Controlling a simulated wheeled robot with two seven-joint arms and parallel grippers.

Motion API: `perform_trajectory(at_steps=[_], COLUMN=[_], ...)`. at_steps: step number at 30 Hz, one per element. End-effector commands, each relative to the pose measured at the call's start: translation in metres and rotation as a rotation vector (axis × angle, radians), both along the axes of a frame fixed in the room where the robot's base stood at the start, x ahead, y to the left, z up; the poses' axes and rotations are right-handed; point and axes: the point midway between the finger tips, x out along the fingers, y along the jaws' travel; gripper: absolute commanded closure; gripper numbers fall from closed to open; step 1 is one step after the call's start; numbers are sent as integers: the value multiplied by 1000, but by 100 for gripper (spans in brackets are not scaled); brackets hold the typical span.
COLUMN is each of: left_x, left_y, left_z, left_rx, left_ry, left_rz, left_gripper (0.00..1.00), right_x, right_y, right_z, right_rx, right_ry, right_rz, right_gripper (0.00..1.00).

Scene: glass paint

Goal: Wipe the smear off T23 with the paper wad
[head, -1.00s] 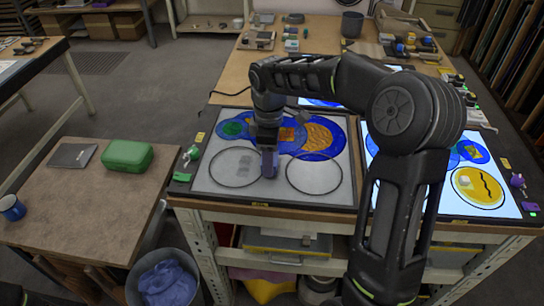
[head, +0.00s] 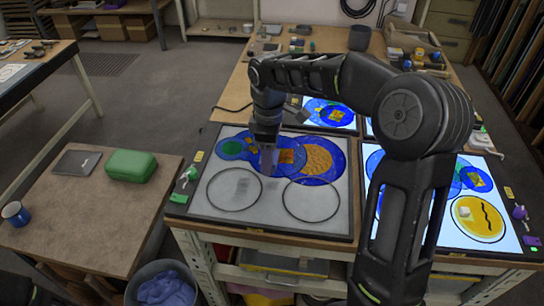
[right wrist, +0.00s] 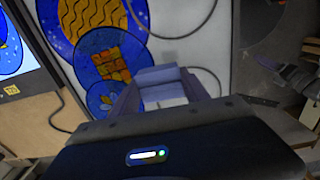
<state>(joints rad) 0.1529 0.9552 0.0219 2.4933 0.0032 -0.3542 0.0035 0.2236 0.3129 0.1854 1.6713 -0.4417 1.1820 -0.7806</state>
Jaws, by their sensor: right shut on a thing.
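My right gripper (head: 268,168) is over the unlit grey glass panel (head: 203,212), near the top gap between its two empty black circles. It is shut on a pale block, which I take for the paper wad (right wrist: 163,90), held between its fingers in the right wrist view. I cannot tell whether the wad touches the glass. A faint grey patch (head: 238,184) lies in the left circle; smear or shadow, I cannot tell. The T23 label is not readable. Blue, green and orange painted circles (head: 318,158) fill the panel's upper part. My left gripper is not in view.
A lit panel to the right bears a yellow circle (head: 480,222) with a black squiggle. Another lit panel (head: 330,113) lies behind. A green case (head: 130,165) and blue mug (head: 15,213) are on the left side table. A bin (head: 160,283) stands below.

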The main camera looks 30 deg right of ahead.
Motion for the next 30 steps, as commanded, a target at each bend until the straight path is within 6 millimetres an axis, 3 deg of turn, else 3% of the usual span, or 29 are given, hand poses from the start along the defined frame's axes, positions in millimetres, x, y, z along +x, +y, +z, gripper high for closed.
perform_trajectory(at_steps=[3, 9, 30], left_x=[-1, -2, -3], left_y=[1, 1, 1], left_z=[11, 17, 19], left_rx=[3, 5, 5], left_ry=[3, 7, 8], left_rz=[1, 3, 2], left_gripper=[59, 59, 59], right_x=[0, 0, 0], right_y=[4, 8, 10], right_z=[15, 26, 30], right_rx=[0, 1, 0], right_ry=[-1, -1, -4], right_rz=[1, 0, 4], right_gripper=[84, 84, 84])
